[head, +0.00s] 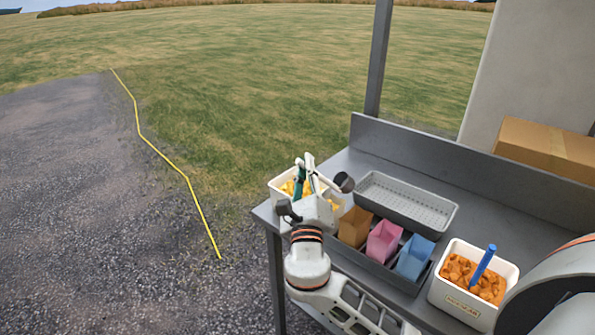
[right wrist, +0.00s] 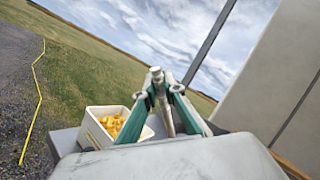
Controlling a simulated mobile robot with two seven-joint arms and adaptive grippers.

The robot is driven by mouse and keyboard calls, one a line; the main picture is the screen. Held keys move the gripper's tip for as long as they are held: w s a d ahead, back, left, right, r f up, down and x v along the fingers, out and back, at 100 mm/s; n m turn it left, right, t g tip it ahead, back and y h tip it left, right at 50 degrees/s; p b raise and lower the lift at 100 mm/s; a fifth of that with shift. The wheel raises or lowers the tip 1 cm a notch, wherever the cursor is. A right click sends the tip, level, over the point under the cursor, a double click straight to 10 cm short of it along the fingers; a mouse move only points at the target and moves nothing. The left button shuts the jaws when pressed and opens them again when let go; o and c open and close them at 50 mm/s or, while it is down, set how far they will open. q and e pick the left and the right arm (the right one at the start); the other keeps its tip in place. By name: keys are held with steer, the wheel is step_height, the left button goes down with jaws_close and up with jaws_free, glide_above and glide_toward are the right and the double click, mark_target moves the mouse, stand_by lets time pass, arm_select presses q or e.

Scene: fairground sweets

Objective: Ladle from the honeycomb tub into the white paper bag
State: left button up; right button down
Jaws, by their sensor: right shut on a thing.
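My right gripper (head: 308,166) is shut on a pale rod-like handle, which also shows between the green fingers in the right wrist view (right wrist: 164,96). A dark round cup (head: 344,182) shows just right of the fingers; it looks like the ladle's bowl. A white tub (head: 279,196) of yellow chunks is behind and partly hidden by the gripper; it also shows in the right wrist view (right wrist: 93,128). Another white tub (head: 450,303) holds orange-brown chunks and a blue-handled tool (head: 484,265). Its label is too small to read surely. I see no white paper bag. My left gripper is out of view.
A dark rack holds a brown bag (head: 354,228), a pink bag (head: 383,241) and a blue bag (head: 414,257). A grey perforated tray (head: 407,204) lies behind them on the metal table (head: 505,222). A cardboard box (head: 545,150) stands at the back right.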

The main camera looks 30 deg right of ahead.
steer(key=shift+d+r+m+g, duration=0.15)
steer(key=shift+r+m+g, duration=0.15)
steer(key=shift+r+m, duration=0.15)
steer(key=shift+s+d+r+m, duration=0.1)
steer(key=shift+d+m, duration=0.3)
steer(key=shift+m, duration=0.35)
arm_select(q)
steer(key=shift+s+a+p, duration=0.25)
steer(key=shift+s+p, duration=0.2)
steer(key=shift+p, duration=0.15)
arm_select(e)
steer(key=d+r+m+g, duration=0.3)
steer(key=d+r+m, duration=0.4)
steer(key=shift+s+d+m+g, duration=0.15)
steer(key=shift+s+m+g, duration=0.15)
steer(key=shift+s+g, duration=0.15)
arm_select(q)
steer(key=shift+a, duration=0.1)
arm_select(e)
steer(key=shift+w+r, duration=0.1)
